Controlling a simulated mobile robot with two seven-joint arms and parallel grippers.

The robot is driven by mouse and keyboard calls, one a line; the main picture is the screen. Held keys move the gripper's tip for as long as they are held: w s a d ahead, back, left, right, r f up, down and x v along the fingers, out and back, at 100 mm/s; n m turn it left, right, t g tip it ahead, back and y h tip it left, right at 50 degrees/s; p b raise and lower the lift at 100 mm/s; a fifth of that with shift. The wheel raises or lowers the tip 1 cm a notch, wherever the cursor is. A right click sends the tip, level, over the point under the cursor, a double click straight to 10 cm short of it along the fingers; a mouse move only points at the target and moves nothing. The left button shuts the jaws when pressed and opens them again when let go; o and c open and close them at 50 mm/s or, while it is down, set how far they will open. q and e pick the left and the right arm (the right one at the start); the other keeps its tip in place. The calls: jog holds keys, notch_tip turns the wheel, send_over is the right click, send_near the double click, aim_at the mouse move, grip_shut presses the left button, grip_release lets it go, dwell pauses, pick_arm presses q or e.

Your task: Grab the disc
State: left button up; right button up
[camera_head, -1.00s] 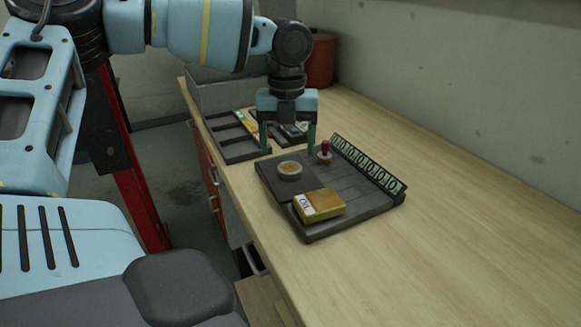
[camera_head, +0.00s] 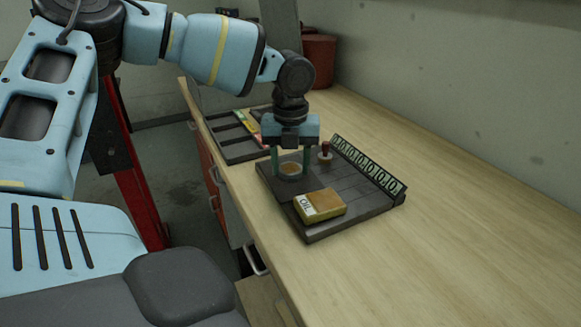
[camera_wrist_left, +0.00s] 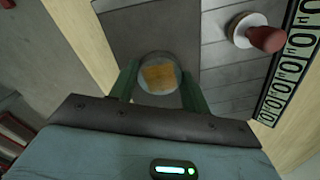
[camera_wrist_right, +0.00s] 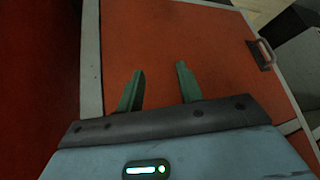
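The disc (camera_head: 290,169) is a small round piece with a pale rim and a yellow-brown centre. It sits at the dark left part of the black tray (camera_head: 355,211) on the bench. My left gripper (camera_head: 291,175) points down with a finger on each side of the disc. In the left wrist view the disc (camera_wrist_left: 158,76) fills the gap between the fingers, which appear to touch its rim. My right gripper (camera_wrist_right: 160,72) is empty, its fingers apart, in front of an orange-red panel (camera_wrist_right: 210,60).
A yellow box (camera_head: 319,204) lies on the tray in front of the disc. A red-handled stamp (camera_head: 325,152) stands behind it, beside a patterned strip (camera_head: 368,164) along the tray's edge. Another compartmented tray (camera_head: 236,150) lies further back. The bench (camera_head: 450,220) is clear to the right.

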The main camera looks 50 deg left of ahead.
aim_at(289, 168)
pick_arm(q)
jog(key=c, duration=0.7)
jog(key=shift+o, duration=0.2)
jog(key=shift+r, duration=0.2)
